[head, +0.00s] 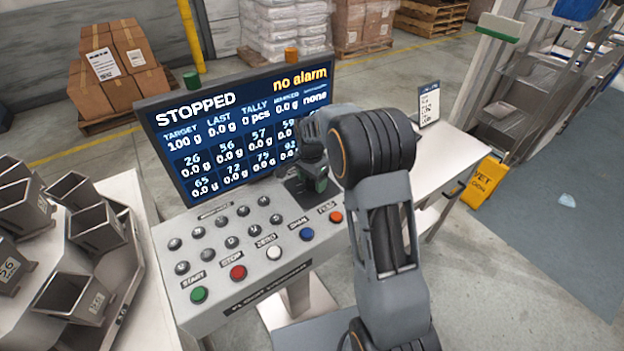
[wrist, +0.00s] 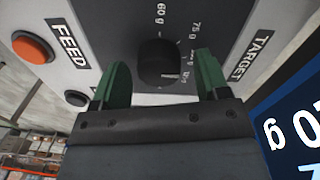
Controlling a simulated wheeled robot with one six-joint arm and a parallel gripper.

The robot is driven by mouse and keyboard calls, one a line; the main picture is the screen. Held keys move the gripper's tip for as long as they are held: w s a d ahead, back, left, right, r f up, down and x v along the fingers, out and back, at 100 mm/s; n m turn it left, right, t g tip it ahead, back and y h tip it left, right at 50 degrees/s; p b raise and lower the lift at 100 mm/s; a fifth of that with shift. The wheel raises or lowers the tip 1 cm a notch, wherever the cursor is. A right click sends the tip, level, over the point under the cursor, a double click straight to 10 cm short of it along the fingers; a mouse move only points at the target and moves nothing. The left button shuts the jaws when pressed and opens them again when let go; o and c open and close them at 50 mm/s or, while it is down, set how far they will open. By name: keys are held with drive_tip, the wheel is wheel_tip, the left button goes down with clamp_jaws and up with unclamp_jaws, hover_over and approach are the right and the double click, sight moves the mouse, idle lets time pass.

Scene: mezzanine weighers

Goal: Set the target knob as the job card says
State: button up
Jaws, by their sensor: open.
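The black target knob (wrist: 158,68) sits on the grey panel in the wrist view, beside the TARGET label (wrist: 250,55). Marks around it include 60 g and 75 g; others are too small to read surely. My gripper (wrist: 161,78) is open, its two green fingers on either side of the knob, with visible gaps. In the head view my gripper (head: 312,184) is over the panel's far right part and hides the knob. The screen (head: 225,130) reads STOPPED, target 100 g, no alarm. The job card (head: 429,104) stands on the right; its text is too small to read.
The control panel (head: 255,290) carries green START (head: 198,295), red STOP, white ZERO, blue and orange FEED (head: 336,217) buttons, plus several small black knobs. Metal weigh buckets (head: 75,298) stand left. A yellow wet-floor sign (head: 484,182) stands right.

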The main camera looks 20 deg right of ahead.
drive_tip(key=shift+c, duration=0.2)
drive_tip(key=c, duration=0.9)
drive_tip(key=n+b, duration=0.2)
drive_tip(key=n, duration=0.3)
drive_tip(key=n+b, duration=0.1)
drive_tip(key=n, duration=0.3)
drive_tip(key=shift+a+n, duration=0.1)
drive_tip(key=shift+n, duration=0.2)
drive_tip(key=n, duration=0.4)
drive_tip(key=shift+t+b, duration=0.4)
drive_tip(key=shift+a+n, duration=0.1)
drive_tip(key=shift+n, duration=2)
